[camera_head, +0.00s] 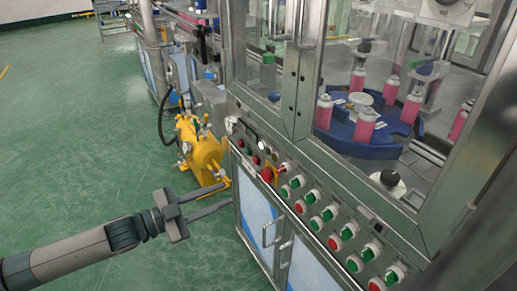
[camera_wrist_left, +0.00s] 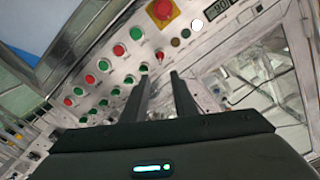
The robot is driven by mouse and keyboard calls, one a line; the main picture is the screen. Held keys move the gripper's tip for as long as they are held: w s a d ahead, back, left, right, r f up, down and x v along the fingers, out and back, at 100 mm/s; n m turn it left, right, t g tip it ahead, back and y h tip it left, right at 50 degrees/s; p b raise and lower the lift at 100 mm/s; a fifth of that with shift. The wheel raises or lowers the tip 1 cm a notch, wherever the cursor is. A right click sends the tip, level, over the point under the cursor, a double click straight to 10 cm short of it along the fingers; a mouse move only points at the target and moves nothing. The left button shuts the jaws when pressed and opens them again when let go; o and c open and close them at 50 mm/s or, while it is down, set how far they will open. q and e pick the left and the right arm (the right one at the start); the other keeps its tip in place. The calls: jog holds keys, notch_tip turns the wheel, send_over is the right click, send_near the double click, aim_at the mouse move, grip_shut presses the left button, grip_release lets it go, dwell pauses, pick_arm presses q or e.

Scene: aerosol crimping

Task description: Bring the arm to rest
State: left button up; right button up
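My left gripper (camera_head: 229,193) reaches in from the lower left, in front of the left end of the machine's control panel (camera_head: 325,222). Its two fingers are apart with nothing between them. The left wrist view shows the same open fingers (camera_wrist_left: 161,76) pointing toward the panel, with a red knob (camera_wrist_left: 158,57) beyond the tips and a red emergency button (camera_wrist_left: 163,9) on yellow farther up. In the head view that emergency button (camera_head: 267,175) is just right of the fingertips. I cannot tell whether the fingers touch the cabinet. My right gripper is not in view.
A yellow tank (camera_head: 203,152) stands on the floor just beyond the fingers. Behind glass, pink cans (camera_head: 364,124) stand around a blue turntable (camera_head: 340,130). Red and green buttons line the panel. The green floor (camera_head: 75,140) at left is clear.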

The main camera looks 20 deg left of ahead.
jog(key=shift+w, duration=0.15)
pick_arm(q)
jog(key=w+a+f+n+y+p, duration=0.1)
jog(key=a+f+n+y, duration=0.2)
jog(key=f, duration=0.6)
jog(key=a+f+n+y, duration=0.3)
jog(key=f, duration=0.6)
jog(key=s+d+f+n+g+y+p, duration=0.1)
jog(key=s+f, duration=0.1)
jog(key=f, duration=0.5)
jog(key=s+f+n+g+y, duration=0.1)
jog(key=s+f+n+y, duration=0.15)
jog(key=f, duration=0.55)
jog(key=s+d+f+n+g, duration=0.1)
jog(key=s+d+f+g, duration=0.2)
jog(key=s+d+f, duration=0.5)
jog(key=s+d+f+n+g+p, duration=0.1)
jog(key=s+d+f+g, duration=0.2)
jog(key=s+d+f, duration=0.4)
jog(key=s+f, duration=0.6)
jog(key=f, duration=0.1)
jog(key=shift+s+d+f+g, duration=0.2)
jog(key=shift+d+g, duration=0.15)
jog(key=shift+g, duration=0.05)
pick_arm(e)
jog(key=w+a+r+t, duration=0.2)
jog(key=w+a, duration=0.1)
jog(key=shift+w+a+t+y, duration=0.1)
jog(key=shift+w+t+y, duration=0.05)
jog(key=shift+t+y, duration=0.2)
